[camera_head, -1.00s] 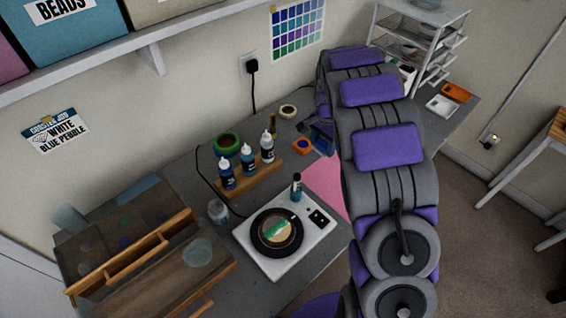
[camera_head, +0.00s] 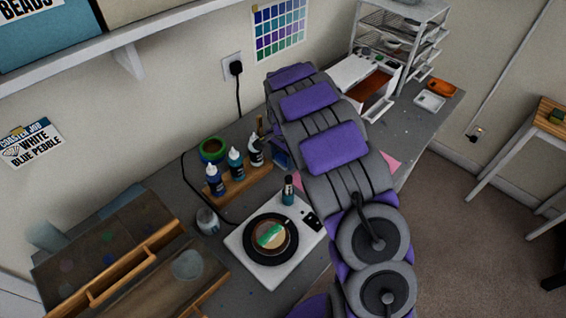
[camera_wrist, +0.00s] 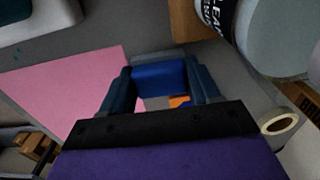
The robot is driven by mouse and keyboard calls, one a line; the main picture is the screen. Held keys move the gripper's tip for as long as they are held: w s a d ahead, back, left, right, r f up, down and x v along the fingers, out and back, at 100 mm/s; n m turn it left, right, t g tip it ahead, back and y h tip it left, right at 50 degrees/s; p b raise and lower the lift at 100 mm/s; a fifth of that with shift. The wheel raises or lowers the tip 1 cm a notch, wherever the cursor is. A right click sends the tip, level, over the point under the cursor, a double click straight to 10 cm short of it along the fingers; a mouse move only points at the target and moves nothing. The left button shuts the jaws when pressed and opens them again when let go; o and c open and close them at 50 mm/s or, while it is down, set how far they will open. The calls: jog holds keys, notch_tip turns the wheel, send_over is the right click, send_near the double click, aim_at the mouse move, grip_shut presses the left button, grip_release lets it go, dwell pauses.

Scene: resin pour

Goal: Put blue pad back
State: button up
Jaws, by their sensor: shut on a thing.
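The blue pad (camera_wrist: 158,77) sits between the two dark blue fingers of my gripper (camera_wrist: 161,70) in the wrist view. The gripper is shut on it and holds it over the grey bench. A small orange piece (camera_wrist: 180,101) shows just below the pad in that view, partly hidden by my gripper. In the head view my gripper (camera_head: 280,156) is mostly hidden behind my arm, just right of the bottle rack. The pad cannot be made out clearly there.
Several dropper bottles (camera_head: 235,163) stand in a wooden rack (camera_head: 240,181). A pink sheet (camera_wrist: 65,90) lies left of the pad in the wrist view; a tape roll (camera_wrist: 279,123) lies right. A white plate device (camera_head: 248,243) stands in front. An open white box (camera_head: 376,108) stands behind my arm.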

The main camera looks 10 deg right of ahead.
aim_at(285, 157)
jog(key=shift+d+f, duration=0.2)
jog(key=shift+f, duration=1)
jog(key=shift+d, duration=0.15)
jog(key=o, duration=1)
jog(key=shift+a, duration=0.2)
jog(key=shift+r, duration=0.1)
notch_tip(285, 157, up, 12)
jog(key=shift+d+r+p, duration=0.1)
jog(key=shift+r+p, duration=0.05)
jog(key=shift+p, duration=1)
